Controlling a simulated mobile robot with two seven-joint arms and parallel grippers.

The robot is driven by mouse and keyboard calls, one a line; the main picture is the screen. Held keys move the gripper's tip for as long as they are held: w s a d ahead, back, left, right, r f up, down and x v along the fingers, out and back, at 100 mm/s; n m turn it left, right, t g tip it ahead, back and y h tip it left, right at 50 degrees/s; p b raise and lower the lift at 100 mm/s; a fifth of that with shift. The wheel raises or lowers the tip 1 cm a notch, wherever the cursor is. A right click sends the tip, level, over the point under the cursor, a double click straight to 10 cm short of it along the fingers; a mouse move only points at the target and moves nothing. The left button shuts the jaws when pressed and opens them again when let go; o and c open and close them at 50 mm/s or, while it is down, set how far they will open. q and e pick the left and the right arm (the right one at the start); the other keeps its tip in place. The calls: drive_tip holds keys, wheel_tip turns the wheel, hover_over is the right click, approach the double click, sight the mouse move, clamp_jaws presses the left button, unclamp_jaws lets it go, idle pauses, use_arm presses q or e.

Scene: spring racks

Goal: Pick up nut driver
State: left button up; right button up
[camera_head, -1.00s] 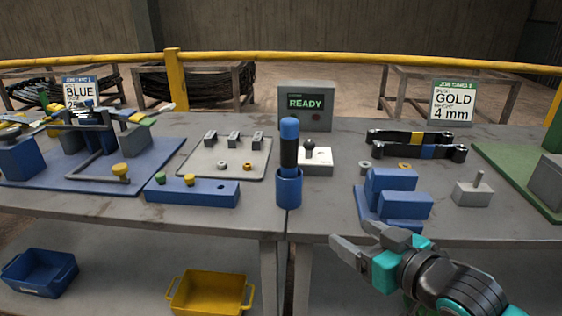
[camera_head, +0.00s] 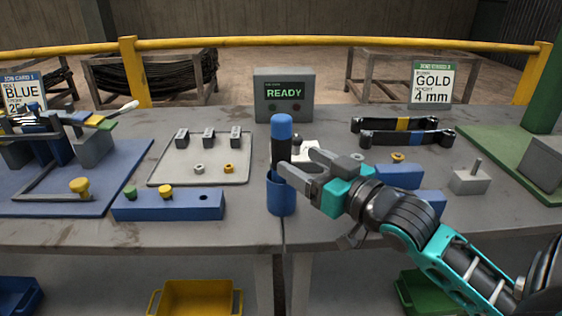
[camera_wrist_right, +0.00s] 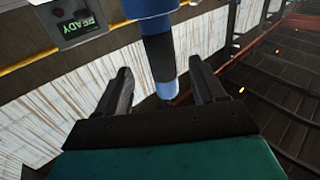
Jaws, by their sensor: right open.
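The nut driver (camera_head: 281,153) stands upright in a blue cup-like holder (camera_head: 282,198) near the front middle of the table. It has a black handle and a blue end cap. My right gripper (camera_head: 298,164) is open at the driver's right side, just above the holder rim, and its near finger overlaps the handle in the picture. In the right wrist view the nut driver (camera_wrist_right: 160,58) appears upside down between the two spread fingers (camera_wrist_right: 160,78), with gaps visible on both sides. The holder (camera_wrist_right: 150,8) is at the top edge. My left gripper is not in view.
A READY box (camera_head: 284,97) stands behind the driver. A blue block with knobs (camera_head: 168,207) lies left of the holder, a grey tray (camera_head: 170,174) behind it. Blue blocks (camera_head: 398,175) are partly hidden by my right arm. Black tools (camera_head: 405,137) lie at the back right.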

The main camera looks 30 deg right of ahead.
sight(275, 145)
drive_tip(key=shift+w+a+r, duration=0.1)
drive_tip(key=shift+w+a, duration=0.1)
drive_tip(key=shift+w, duration=1.15)
drive_tip(key=shift+w+a, duration=0.15)
drive_tip(key=shift+w, duration=1.25)
drive_tip(key=shift+w+a+r, duration=0.1)
drive_tip(key=shift+w+a, duration=0.1)
drive_tip(key=shift+w, duration=1.15)
drive_tip(key=shift+c, duration=0.4)
drive_tip(key=c, duration=1.2)
drive_tip(key=shift+r, duration=0.1)
